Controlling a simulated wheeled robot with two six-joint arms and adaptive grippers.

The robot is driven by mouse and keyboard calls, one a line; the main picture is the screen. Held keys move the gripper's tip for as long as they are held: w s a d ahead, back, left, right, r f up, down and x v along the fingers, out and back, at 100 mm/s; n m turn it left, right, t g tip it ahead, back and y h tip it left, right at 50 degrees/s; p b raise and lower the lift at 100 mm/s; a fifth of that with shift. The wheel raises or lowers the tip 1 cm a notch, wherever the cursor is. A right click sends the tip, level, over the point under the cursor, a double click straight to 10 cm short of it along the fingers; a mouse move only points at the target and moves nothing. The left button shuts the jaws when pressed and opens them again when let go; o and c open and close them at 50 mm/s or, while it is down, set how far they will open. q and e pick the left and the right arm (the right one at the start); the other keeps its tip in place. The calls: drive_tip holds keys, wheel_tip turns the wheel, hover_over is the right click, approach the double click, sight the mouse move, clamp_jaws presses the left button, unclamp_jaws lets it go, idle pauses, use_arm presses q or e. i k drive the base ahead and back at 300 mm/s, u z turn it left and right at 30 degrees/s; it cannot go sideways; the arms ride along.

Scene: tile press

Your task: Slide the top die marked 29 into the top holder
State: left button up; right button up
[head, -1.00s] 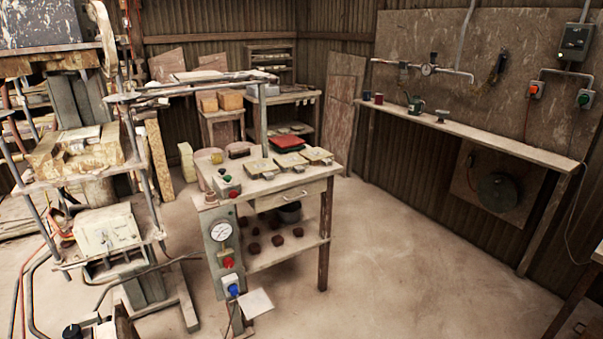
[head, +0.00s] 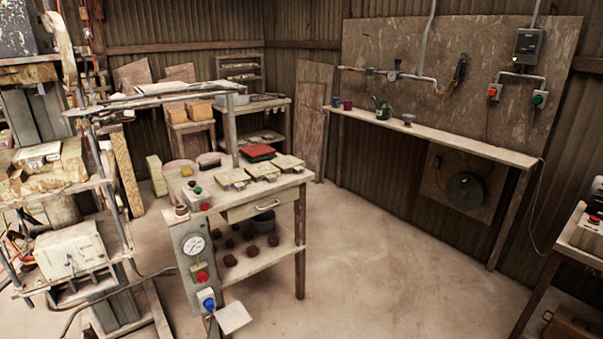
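Several pale flat blocks with small metal parts lie in a row on the wooden workbench (head: 215,196): a left one (head: 233,179), a middle one (head: 262,170) and a right one (head: 287,162). No number is readable on them, so I cannot tell which, if any, is the top die marked 29. A tall press-like frame (head: 118,205) stands at the left. A worn yellowish block (head: 70,165) sits on its upper shelf. I cannot make out which part is the top holder. Neither of my grippers is in view.
A red stack (head: 258,152) lies behind the blocks. A control panel with a gauge (head: 194,245) fronts the workbench, and a small plate (head: 233,317) juts out low there. A wall shelf (head: 450,142) runs along the right. Open floor (head: 400,260) lies between.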

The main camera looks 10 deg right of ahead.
sight(288, 164)
drive_tip(key=z, duration=0.2)
drive_tip(key=i, duration=0.35)
drive_tip(key=z, duration=0.55)
drive_tip(key=i, duration=2.15)
drive_tip(key=u, duration=0.95)
